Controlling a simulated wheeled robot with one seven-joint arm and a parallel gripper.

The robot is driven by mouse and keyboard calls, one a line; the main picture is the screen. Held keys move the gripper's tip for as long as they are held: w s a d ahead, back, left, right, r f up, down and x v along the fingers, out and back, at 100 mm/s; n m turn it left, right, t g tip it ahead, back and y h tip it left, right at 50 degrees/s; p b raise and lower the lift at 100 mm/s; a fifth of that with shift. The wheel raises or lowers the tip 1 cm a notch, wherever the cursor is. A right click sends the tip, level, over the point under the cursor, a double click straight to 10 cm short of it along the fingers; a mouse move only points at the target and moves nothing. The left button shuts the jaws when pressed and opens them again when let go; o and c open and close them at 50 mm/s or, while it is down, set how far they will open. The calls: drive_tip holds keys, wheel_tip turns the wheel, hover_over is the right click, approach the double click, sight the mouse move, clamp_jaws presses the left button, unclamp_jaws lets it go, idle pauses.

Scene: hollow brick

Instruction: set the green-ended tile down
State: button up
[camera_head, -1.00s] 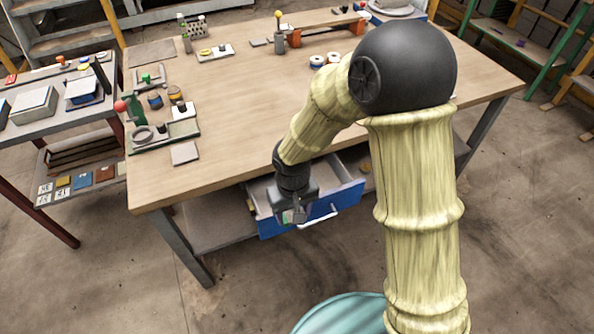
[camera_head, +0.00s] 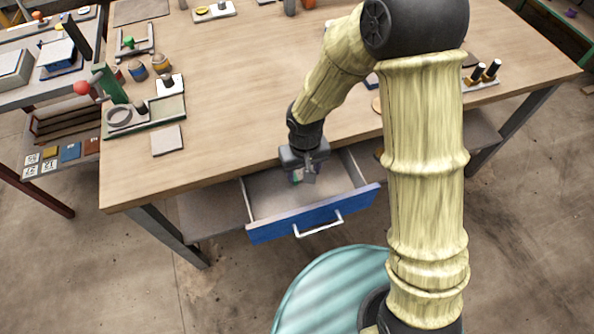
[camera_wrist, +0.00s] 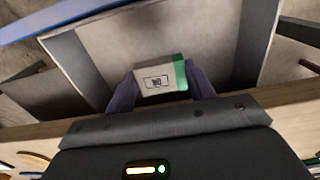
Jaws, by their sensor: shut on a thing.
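The green-ended tile (camera_wrist: 158,79) is a pale block with a dark printed mark and a green right end in the wrist view. My gripper (camera_wrist: 160,86) is shut on it, one finger at each side. In the head view, my gripper (camera_head: 304,178) points down over the open drawer (camera_head: 310,216), near its back by the table edge. Only a small part of the tile shows there, with a bit of green between the fingers. I cannot tell whether the tile touches the drawer floor.
The drawer has a blue front with a pale handle (camera_head: 318,224), and its visible floor looks empty. The wooden tabletop (camera_head: 235,120) lies just behind and above my gripper. A small grey plate (camera_head: 167,140) lies near the table's left front edge.

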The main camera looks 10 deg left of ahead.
drive_tip(key=shift+s, duration=0.1)
drive_tip(key=b, duration=0.1)
hover_over(303, 195)
wheel_tip(303, 195, down, 6)
drive_tip(key=shift+d, duration=0.1)
drive_tip(key=shift+f, duration=0.1)
drive_tip(key=shift+s, duration=0.1)
drive_tip(key=shift+f+b, duration=0.35)
drive_tip(key=shift+f, duration=1.5)
